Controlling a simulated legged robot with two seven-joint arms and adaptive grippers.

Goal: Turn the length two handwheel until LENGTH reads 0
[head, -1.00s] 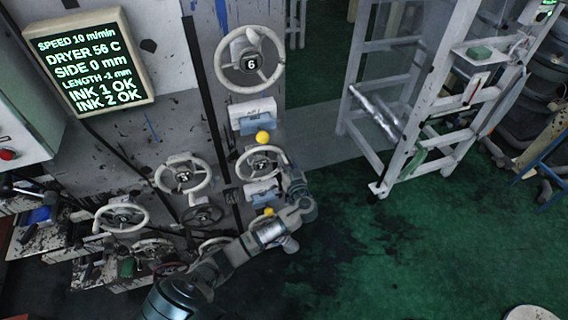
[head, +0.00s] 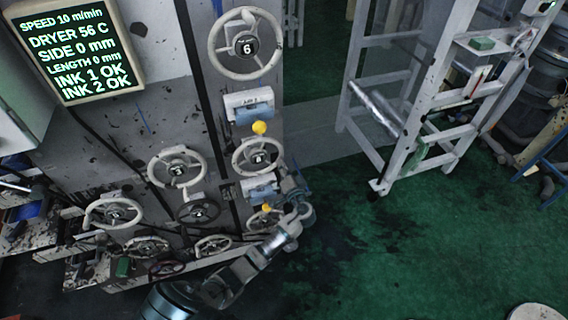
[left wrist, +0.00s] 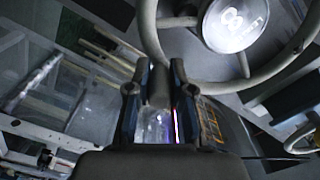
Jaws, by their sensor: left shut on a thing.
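The screen (head: 84,62) at the upper left of the head view reads LENGTH 0 mm. My left gripper (head: 286,176) is at the lower right rim of a pale handwheel (head: 236,160) in the middle column, below a yellow knob. In the left wrist view the fingers (left wrist: 157,95) are shut around a grey post at the rim of a wheel (left wrist: 148,30). The hub (left wrist: 236,22) there carries a figure that looks like 8. The gripped spot is partly hidden by the wrist in the head view. My right gripper is not in view.
A larger handwheel marked 6 (head: 213,47) is above. Another handwheel (head: 152,168) is to the left, with several more below. Yellow knobs (head: 259,128) stand close to the held wheel. A white ladder-like frame (head: 421,120) stands right. The green floor (head: 400,250) is open.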

